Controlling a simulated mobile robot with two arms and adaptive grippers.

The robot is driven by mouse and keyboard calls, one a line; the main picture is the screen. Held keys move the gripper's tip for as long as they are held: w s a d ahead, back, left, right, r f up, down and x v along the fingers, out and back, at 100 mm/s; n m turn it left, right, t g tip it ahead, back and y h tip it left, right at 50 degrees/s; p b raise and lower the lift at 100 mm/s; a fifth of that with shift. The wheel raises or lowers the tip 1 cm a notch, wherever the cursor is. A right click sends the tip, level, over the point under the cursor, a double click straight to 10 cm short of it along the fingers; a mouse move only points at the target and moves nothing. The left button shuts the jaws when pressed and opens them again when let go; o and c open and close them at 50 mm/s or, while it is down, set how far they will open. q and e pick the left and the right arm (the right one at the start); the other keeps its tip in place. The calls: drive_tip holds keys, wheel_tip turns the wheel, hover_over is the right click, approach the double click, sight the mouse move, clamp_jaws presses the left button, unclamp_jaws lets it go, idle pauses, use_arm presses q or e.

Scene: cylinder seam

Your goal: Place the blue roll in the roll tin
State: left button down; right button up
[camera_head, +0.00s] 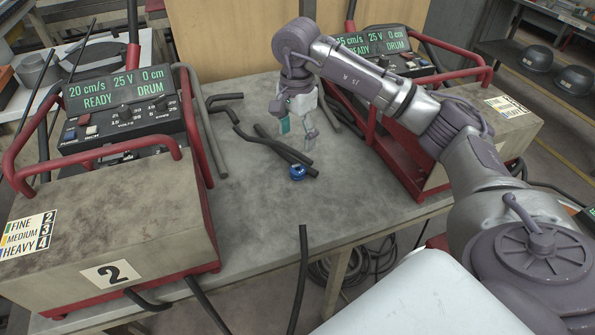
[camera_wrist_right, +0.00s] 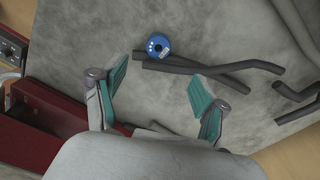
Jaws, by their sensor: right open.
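The blue roll (camera_head: 297,172) lies on the grey table (camera_head: 300,225), close to the ends of dark rods. In the right wrist view the blue roll (camera_wrist_right: 158,45) shows beyond the fingertips, apart from them, with a white label on it. My right gripper (camera_head: 296,128) is above the table, behind the roll in the head view. In the right wrist view my right gripper (camera_wrist_right: 160,95) is open, with teal pads spread and nothing between them. My left gripper is not in view. I cannot make out a roll tin in these views.
Dark bent rods (camera_head: 275,145) lie beside the roll. A welding unit (camera_head: 110,200) with red rails stands at left, another (camera_head: 430,145) at right near my right arm. A tan board (camera_head: 235,40) stands behind the table. The table's front middle is mostly clear.

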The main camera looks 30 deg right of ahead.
hover_over(297, 165)
drive_tip(key=f, duration=0.4)
drive_tip(key=shift+s+a+f+p, duration=0.25)
drive_tip(key=shift+s+f+p, duration=0.1)
drive_tip(key=shift+s+p, duration=0.05)
drive_tip(key=f+p, duration=0.1)
drive_tip(key=f, duration=0.1)
drive_tip(key=f+p, duration=0.1)
drive_tip(key=f, duration=0.1)
drive_tip(key=shift+s+f+p, duration=0.2)
drive_tip(key=shift+f+p, duration=0.15)
drive_tip(key=shift+f, duration=0.3)
clamp_jaws()
drive_tip(key=shift+w+r, duration=0.1)
drive_tip(key=shift+r, duration=0.05)
